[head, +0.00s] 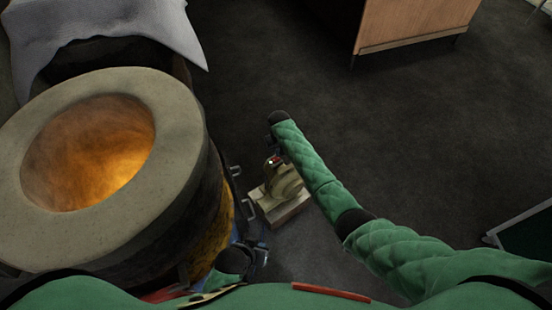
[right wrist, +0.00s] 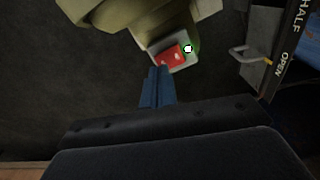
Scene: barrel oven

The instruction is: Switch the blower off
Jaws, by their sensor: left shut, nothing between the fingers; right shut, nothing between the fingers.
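The blower (head: 284,184) is a beige rounded housing on a pale block on the floor, right of the barrel oven. Its red switch (head: 273,161) is small in the head view. In the right wrist view the red rocker switch (right wrist: 172,55) sits on a pale box, with a white dot and a green glow beside it. My right gripper (right wrist: 158,70) is shut and empty, its blue fingertips right at the switch's near edge; whether they touch it I cannot tell. My left gripper (head: 258,250) is shut and empty, low beside the oven.
The barrel oven (head: 185,180) with a glowing orange opening stands at the left. Metal handles (head: 250,208) stick out from its side near the blower. A wooden cabinet (head: 410,25) stands at the back.

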